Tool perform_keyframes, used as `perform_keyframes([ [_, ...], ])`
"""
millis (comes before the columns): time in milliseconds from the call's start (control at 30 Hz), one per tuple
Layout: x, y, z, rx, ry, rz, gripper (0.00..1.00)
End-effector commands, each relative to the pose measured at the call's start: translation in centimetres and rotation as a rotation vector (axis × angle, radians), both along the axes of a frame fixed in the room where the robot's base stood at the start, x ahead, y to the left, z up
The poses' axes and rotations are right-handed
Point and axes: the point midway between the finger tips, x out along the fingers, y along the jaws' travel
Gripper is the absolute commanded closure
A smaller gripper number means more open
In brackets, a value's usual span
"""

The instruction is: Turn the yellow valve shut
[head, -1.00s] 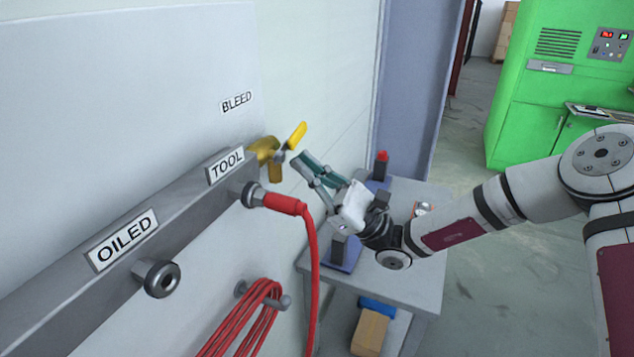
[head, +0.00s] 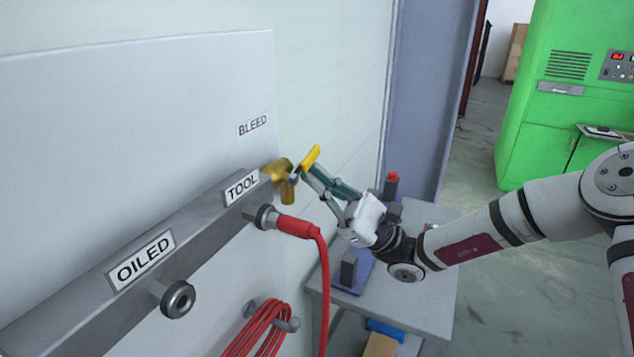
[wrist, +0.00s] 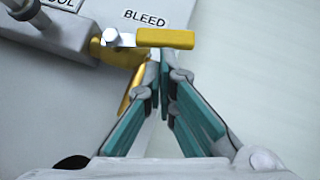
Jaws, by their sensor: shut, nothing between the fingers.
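The yellow valve handle (head: 310,158) sticks out from a brass valve body (head: 281,172) at the right end of the grey manifold, under the BLEED label. In the wrist view the handle (wrist: 165,39) lies crosswise to the right of its pivot bolt, just beyond my fingertips. My gripper (head: 307,170) is shut and empty, its teal-padded fingers pointing up-left at the handle. In the wrist view the fingertips (wrist: 161,58) are together just below the handle; I cannot tell whether they touch it. A brass outlet shows partly hidden behind the left finger.
A red hose with its connector (head: 297,227) is plugged in beside the TOOL label and hangs down near the arm. A coiled red cable (head: 262,328) hangs below. A grey table (head: 425,290) with items on it stands beneath the arm. Clear floor lies to the right.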

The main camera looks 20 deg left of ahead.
Motion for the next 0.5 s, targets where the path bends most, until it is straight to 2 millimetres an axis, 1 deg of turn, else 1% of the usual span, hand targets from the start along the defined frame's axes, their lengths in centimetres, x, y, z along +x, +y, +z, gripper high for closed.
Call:
perform_keyframes([
  [500, 0.35, -0.02, 0.77, -0.007, -0.112, 0.001, 1.0],
])
